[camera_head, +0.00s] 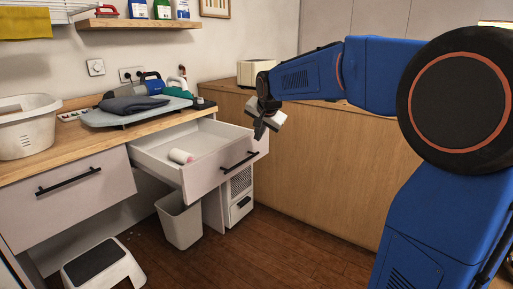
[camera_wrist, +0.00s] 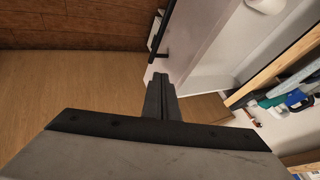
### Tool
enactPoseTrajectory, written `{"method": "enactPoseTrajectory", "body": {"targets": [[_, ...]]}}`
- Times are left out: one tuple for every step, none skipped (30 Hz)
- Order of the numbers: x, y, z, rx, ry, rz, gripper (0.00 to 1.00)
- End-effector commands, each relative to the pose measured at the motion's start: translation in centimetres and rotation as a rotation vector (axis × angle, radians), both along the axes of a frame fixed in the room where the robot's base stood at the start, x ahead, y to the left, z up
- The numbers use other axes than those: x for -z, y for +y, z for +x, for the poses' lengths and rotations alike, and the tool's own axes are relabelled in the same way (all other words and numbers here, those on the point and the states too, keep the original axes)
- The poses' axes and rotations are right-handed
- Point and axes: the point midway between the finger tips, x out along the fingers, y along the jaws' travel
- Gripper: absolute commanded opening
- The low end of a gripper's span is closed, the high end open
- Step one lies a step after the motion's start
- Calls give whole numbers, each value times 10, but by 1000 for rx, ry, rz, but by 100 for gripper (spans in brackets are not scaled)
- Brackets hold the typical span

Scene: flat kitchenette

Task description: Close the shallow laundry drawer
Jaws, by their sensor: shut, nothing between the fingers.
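The shallow laundry drawer (camera_head: 207,172) stands pulled out under the wooden counter, with a white front and a black bar handle (camera_head: 240,160). A pale roll with a pink end (camera_head: 181,156) lies inside it. My gripper (camera_head: 260,132) is shut and empty, near the right end of the drawer front. In the wrist view my gripper (camera_wrist: 161,82) points towards the drawer front (camera_wrist: 190,35), whose black handle (camera_wrist: 163,30) lies just beyond the fingertips. I cannot tell whether the fingertips touch the drawer.
A second drawer (camera_head: 75,197) to the left is shut. An ironing board with dark cloth (camera_head: 130,105) and a laundry basket (camera_head: 28,125) sit on the counter. A bin (camera_head: 180,222) and step stool (camera_head: 103,265) stand below. A wooden panel (camera_head: 320,165) bounds the right; floor in front is clear.

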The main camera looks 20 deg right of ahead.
Motion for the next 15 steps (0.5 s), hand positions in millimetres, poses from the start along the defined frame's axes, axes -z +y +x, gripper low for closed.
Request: {"method": "enactPoseTrajectory", "body": {"targets": [[3,0,2,0,1,0,0],[5,0,4,0,1,0,0],[9,0,6,0,3,0,0],[13,0,8,0,4,0,0],[16,-1,11,0,4,0,0],[22,-1,14,-1,4,0,0],[25,-1,17,-1,4,0,0],[29,-1,20,-1,4,0,0],[35,-1,25,-1,4,0,0],[39,-1,28,-1,4,0,0],[43,-2,30,-1,4,0,0],[48,-2,34,-1,4,0,0],[52,-2,37,0,4,-1,0],[55,-2,40,-1,4,0,0],[60,-2,43,-1,4,0,0]]}}
